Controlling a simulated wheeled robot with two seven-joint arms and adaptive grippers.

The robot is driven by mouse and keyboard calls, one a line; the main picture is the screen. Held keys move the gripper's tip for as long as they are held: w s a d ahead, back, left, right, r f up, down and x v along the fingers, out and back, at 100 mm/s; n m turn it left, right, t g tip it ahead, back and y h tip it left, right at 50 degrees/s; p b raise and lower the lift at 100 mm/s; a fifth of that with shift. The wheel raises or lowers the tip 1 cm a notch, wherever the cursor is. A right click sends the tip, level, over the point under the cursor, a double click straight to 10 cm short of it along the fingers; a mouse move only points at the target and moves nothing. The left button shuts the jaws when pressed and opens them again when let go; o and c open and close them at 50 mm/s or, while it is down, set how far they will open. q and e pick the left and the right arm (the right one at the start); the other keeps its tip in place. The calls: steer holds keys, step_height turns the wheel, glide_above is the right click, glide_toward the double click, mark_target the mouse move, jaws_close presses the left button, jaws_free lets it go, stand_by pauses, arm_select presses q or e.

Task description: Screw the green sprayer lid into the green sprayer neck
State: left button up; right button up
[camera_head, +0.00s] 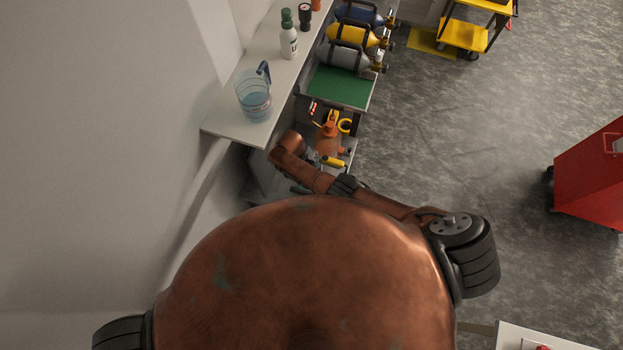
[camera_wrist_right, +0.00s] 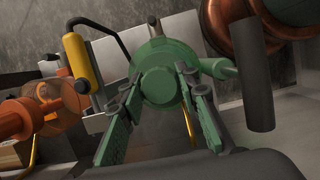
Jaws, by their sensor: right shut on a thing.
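In the right wrist view, my right gripper (camera_wrist_right: 164,98) is shut on a round green part with a short cylinder at its centre, which looks like the green sprayer lid (camera_wrist_right: 158,84). A green bar sticks out to its right. Another piece of green (camera_wrist_right: 294,10) shows at the top edge; I cannot tell whether it is part of the sprayer. The neck cannot be made out, nor whether lid and neck touch. My left gripper is not in view.
An orange sprayer (camera_head: 329,128) stands on the lower shelf, and orange parts (camera_wrist_right: 22,112) show at left in the wrist view. A jug (camera_head: 254,98) and a green-capped bottle (camera_head: 288,42) stand on the bench (camera_head: 222,118). A red cabinet (camera_head: 595,180) is at right; floor between is clear.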

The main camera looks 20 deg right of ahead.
jaws_close()
steer(key=shift+m+b, duration=0.35)
steer(key=shift+m, duration=0.55)
steer(key=m+g+y, duration=0.1)
steer(key=m, duration=0.2)
steer(key=shift+m+b, duration=0.35)
steer(key=shift+m, duration=0.05)
steer(key=m+y, duration=0.1)
steer(key=m, duration=0.2)
steer(key=shift+m, duration=0.4)
steer(key=shift+c, duration=2)
jaws_free()
steer(key=shift+m+y+p, duration=0.3)
steer(key=shift+m+y, duration=0.2)
steer(key=shift+m, duration=0.5)
steer(key=o, duration=0.9)
steer(key=shift+m, duration=0.3)
steer(key=o, duration=0.4)
